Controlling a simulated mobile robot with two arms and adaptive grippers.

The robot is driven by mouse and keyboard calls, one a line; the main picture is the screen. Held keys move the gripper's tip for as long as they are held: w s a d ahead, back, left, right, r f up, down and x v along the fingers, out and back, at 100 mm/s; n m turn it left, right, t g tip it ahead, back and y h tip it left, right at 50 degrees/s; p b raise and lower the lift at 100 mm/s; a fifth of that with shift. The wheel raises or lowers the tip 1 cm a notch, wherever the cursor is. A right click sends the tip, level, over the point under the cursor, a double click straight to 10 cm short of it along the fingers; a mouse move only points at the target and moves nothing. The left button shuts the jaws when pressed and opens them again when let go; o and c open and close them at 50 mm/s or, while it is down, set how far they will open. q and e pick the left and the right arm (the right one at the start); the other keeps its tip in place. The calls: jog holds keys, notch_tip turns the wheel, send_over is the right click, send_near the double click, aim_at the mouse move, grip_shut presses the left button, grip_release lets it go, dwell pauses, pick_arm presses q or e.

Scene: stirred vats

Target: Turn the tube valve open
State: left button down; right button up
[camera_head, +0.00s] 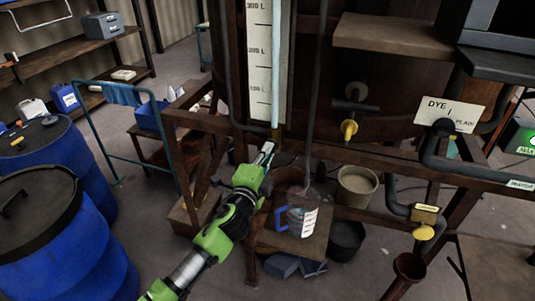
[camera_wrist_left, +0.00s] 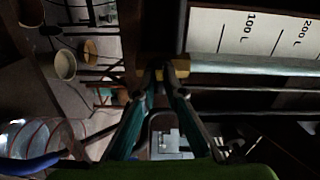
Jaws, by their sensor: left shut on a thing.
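The level tube (camera_head: 276,60) runs upright beside a white litre scale (camera_head: 258,60) on the dark vat. At its foot is a small brass fitting, the tube valve (camera_head: 275,133). My left gripper (camera_head: 268,147) reaches up to it from below. In the left wrist view the brass valve (camera_wrist_left: 182,66) lies at the fingertips (camera_wrist_left: 163,72), which are closed together on it. The fingers hide part of the valve, so I cannot tell how its handle is turned. My right gripper is in neither view.
A clear jug (camera_head: 300,220) with a blue handle stands on a low wooden stand below the gripper. A bucket (camera_head: 356,186) stands to its right. A yellow-handled tap (camera_head: 349,130) and a dye sign (camera_head: 449,113) are on the right. Blue drums (camera_head: 70,245) stand at left.

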pick_arm(q)
jog(key=n, duration=1.6)
jog(key=shift+n+b, duration=0.3)
jog(key=shift+b, duration=0.1)
dwell(0.3)
jog(key=c, duration=2.1)
grip_release()
jog(key=v, duration=1.2)
